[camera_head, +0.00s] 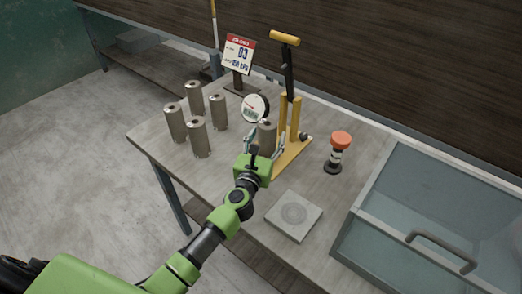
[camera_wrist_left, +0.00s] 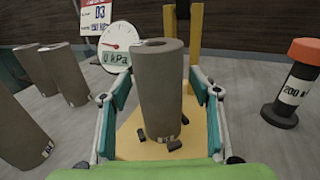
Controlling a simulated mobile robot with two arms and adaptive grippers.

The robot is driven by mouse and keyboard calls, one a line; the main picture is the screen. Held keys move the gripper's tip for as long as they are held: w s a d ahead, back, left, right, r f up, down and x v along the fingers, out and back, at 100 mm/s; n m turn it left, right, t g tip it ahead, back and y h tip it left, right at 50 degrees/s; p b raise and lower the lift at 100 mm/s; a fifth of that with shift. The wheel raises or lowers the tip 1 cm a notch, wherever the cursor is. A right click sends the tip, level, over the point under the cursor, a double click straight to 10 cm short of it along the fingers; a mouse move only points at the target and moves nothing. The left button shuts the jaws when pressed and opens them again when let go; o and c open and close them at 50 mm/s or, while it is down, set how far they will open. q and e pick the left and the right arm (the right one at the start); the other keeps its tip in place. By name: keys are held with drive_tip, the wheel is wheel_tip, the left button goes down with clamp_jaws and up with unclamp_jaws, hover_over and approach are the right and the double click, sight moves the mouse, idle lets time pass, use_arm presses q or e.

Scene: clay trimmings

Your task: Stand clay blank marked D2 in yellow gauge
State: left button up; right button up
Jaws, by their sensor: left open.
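A grey-brown clay blank (camera_wrist_left: 160,85) stands upright on the base of the yellow gauge (camera_wrist_left: 150,148), among small black stops; it shows no mark I can read. In the head view this blank (camera_head: 267,133) is partly hidden by my left gripper (camera_head: 264,146). The gripper's fingers are open, one on each side of the blank, with gaps visible in the left wrist view. The round dial (camera_wrist_left: 118,45) beside the blank reads 0 kPa. The gauge's lever (camera_head: 288,70) is raised, with a yellow handle. My right gripper is not in view.
Several other clay blanks (camera_head: 198,138) stand to the left on the table (camera_head: 150,138). A job card (camera_head: 238,54) showing D3 stands behind. An orange-topped weight (camera_head: 340,142), a square plate (camera_head: 293,215) and a glass-walled case (camera_head: 375,235) are at the right.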

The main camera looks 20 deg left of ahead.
use_arm(q)
drive_tip(key=s, duration=1.1)
drive_tip(key=shift+s+d+b, duration=0.15)
drive_tip(key=shift+d+b, duration=0.05)
drive_tip(key=shift+b, duration=0.15)
